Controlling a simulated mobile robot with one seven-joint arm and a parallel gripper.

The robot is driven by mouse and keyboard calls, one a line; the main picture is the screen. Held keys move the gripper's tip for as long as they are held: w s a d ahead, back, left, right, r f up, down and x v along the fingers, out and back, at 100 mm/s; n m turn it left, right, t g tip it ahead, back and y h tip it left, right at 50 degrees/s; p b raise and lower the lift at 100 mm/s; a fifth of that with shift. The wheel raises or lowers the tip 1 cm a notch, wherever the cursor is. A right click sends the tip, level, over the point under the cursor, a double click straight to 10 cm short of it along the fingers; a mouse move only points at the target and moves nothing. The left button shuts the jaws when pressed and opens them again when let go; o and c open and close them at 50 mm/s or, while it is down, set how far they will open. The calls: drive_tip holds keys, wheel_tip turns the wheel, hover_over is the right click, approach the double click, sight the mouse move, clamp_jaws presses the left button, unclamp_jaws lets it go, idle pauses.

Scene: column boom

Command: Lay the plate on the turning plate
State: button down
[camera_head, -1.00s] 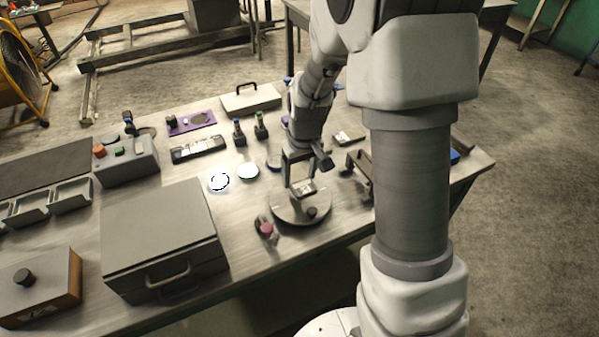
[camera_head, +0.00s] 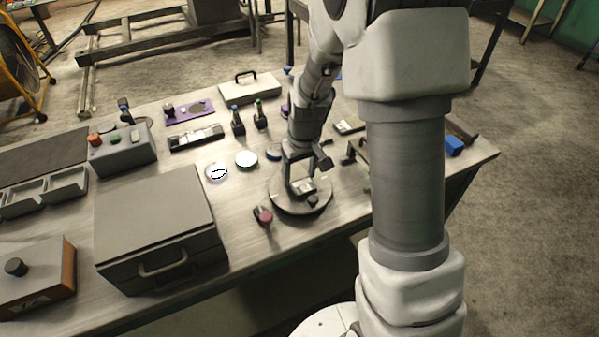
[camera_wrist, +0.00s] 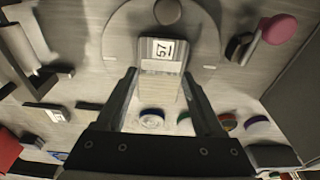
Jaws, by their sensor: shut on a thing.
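The held plate (camera_head: 302,187) is over the disc in the head view. I cannot tell whether it touches the disc. My gripper hides part of the disc's far side.
A pink-topped knob piece (camera_head: 263,215) stands just left of the disc. A large grey case (camera_head: 155,225) is further left. A dark bracket (camera_head: 362,160) stands close on the right. Several round lids, including a white one (camera_head: 246,159), lie behind.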

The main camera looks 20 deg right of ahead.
sight(304, 186)
drive_tip(key=shift+f+b, duration=0.4)
drive_tip(key=shift+f, duration=0.1)
unclamp_jaws()
wheel_tip(304, 186, up, 17)
drive_tip(key=s+p, duration=0.2)
drive_tip(key=s, duration=0.1)
drive_tip(key=s+r+m+t, duration=0.1)
drive_tip(key=s+r, duration=0.3)
drive_tip(key=s, duration=0.5)
drive_tip(key=s+r+m+t, duration=0.1)
drive_tip(key=s+r, duration=0.3)
drive_tip(key=s, duration=0.5)
drive_tip(key=shift+t, duration=0.9)
